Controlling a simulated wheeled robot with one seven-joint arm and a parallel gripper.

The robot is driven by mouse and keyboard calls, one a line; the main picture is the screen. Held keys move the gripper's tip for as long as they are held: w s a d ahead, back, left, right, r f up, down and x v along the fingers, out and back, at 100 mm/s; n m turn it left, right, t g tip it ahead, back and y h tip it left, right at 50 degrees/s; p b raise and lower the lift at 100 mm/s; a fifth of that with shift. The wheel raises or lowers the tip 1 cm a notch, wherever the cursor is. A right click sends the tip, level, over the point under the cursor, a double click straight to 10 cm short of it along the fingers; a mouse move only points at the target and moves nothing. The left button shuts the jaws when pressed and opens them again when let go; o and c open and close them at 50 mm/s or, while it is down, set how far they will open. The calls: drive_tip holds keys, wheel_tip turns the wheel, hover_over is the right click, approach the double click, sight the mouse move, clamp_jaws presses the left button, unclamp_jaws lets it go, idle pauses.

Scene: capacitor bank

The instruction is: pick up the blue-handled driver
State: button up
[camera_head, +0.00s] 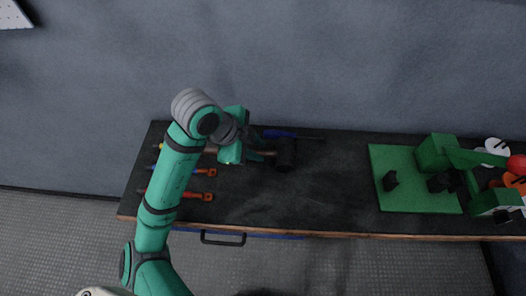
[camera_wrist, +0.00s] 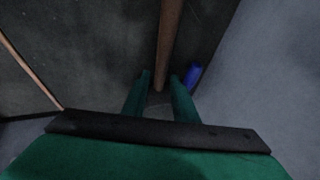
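The blue-handled driver (camera_head: 278,134) lies near the back edge of the dark bench top, its thin shaft pointing right. Its blue handle also shows in the wrist view (camera_wrist: 193,75), just right of the right finger and outside the gap. My gripper (camera_head: 262,154) is low over the bench, slightly in front of the driver. In the wrist view my gripper (camera_wrist: 160,78) has its fingers apart. A wooden handle (camera_wrist: 168,40) runs down the picture towards the gap; I cannot tell whether it lies between the fingers or below them.
A mallet with a black head (camera_head: 286,153) lies close beside my gripper. Several tools with orange and red ends (camera_head: 204,171) lie on the left. A green board (camera_head: 405,198) with a green fixture stands on the right. A grey wall stands behind.

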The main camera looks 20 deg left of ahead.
sight(262, 152)
drive_tip(key=shift+x, duration=1.7)
drive_tip(key=shift+a, duration=0.1)
clamp_jaws()
